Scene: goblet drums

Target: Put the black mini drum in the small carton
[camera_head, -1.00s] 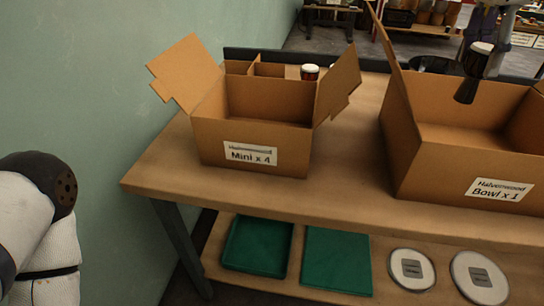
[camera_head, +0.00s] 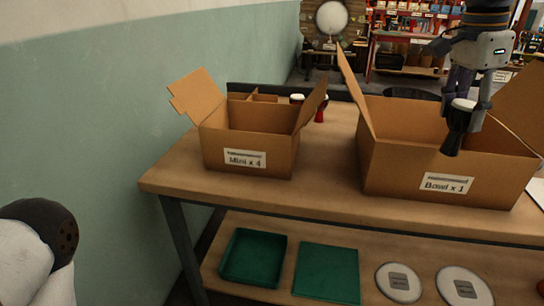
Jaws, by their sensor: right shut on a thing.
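The black mini drum (camera_head: 455,132) has a white head and hangs upright, head up, in my right gripper (camera_head: 467,98), which is shut on its upper part. In this view the drum appears in front of the large carton's opening; its exact height there is hard to judge. The small carton (camera_head: 247,160), labelled "Mini x 4", stands open on the left part of the table, well to the left of the drum. Its flaps are spread and its floor is hidden. My left gripper is out of view; only part of my left arm shows at the lower left.
The large carton (camera_head: 400,165), labelled "Bowl x 1", stands open on the right of the table (camera_head: 325,178), its left flap raised towards the small carton. A red drum (camera_head: 321,108) and another white-headed drum (camera_head: 297,98) stand behind the small carton. Green trays lie below.

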